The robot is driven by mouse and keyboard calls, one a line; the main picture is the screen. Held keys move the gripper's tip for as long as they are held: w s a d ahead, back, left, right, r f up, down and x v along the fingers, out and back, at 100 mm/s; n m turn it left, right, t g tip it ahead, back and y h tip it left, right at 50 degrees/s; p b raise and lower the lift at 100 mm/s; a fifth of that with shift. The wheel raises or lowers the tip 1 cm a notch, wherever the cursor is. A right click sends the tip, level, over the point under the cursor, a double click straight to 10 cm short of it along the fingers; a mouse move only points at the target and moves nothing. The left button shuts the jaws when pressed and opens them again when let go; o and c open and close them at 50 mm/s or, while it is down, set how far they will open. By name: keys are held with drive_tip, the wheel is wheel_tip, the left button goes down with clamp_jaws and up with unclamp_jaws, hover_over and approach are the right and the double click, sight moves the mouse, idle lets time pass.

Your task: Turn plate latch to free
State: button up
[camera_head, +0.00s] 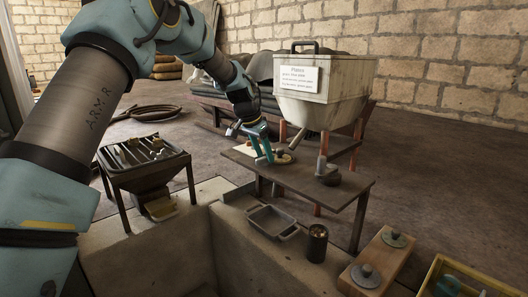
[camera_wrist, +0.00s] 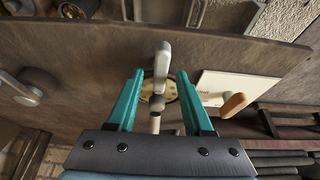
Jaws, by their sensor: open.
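A pale grey lever (camera_wrist: 162,66), which looks like the plate latch, stands over a yellowish round disc (camera_wrist: 172,90) on a dark bench. In the wrist view it rises between the two teal fingers of my gripper (camera_wrist: 160,84), with a gap on each side. In the head view my gripper (camera_head: 262,148) is open above the bench, just left of the lever (camera_head: 298,138) and the disc (camera_head: 284,157). Contact between fingers and lever cannot be made out.
A white card (camera_wrist: 218,90) and an orange-brown knob (camera_wrist: 233,104) lie beside the disc. The plates hopper (camera_head: 325,95) rises behind. A grey tray (camera_head: 272,222) sits in front, below the bench.

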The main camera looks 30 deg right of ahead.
drive_tip(key=shift+f, duration=0.15)
drive_tip(key=shift+c, duration=0.2)
clamp_jaws()
idle(0.4)
